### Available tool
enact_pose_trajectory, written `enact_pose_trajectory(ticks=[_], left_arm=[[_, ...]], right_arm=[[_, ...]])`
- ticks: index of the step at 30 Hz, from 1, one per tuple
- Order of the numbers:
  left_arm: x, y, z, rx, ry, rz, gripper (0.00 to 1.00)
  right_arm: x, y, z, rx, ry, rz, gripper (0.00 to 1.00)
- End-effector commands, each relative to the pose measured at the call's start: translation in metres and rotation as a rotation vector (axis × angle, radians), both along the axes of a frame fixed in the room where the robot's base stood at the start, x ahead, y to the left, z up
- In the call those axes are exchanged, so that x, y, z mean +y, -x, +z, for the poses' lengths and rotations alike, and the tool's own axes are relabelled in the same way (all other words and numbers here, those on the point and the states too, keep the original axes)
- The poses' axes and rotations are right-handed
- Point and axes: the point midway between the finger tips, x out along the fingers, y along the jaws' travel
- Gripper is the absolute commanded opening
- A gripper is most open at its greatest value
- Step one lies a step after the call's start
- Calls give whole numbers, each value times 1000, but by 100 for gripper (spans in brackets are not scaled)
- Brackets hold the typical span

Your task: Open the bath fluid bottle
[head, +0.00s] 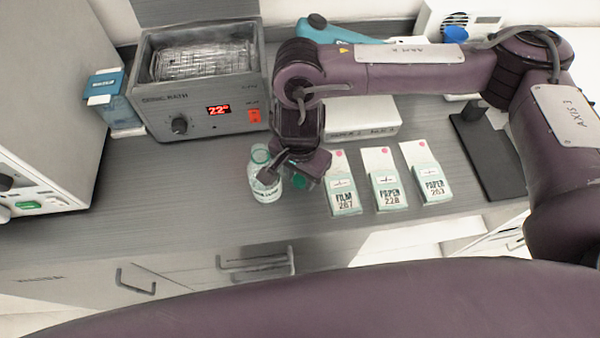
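A small pale-green, see-through bottle (258,158) with a white label stands upright on the grey counter, in front of the sonic bath. I take it for the bath fluid bottle; its label is too small to read. Its round top looks like an open neck with no cap on it. My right gripper (285,181) points down just to the right of the bottle, and one dark finger overlaps the bottle's front. A dark green round piece shows under the gripper; I cannot tell if it is a cap in its grip. My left gripper is out of view.
The sonic bath (205,115), reading 22, stands behind. A blue container (118,112) is at left, a black stand (485,150) at right. The counter left of the bottle is clear.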

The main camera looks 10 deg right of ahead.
Motion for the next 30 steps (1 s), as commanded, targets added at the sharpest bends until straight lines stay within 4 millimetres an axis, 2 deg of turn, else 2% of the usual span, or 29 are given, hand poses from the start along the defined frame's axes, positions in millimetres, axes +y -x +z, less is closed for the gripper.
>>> enact_pose_trajectory(ticks=[1, 3, 10, 14, 17, 30], left_arm=[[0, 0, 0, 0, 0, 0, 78], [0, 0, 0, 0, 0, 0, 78], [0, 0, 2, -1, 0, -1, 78], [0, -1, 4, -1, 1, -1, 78], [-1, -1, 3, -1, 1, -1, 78], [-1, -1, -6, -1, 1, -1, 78]], right_arm=[[-1, 1, 0, 2, 2, 0, 42], [-1, 1, -1, 3, 3, 0, 48], [-1, 1, 0, 3, 3, 0, 48], [-1, 0, 7, -1, 2, 1, 48], [-1, -1, 21, -4, 1, 3, 48], [-1, 0, 102, -4, 2, 1, 48]])
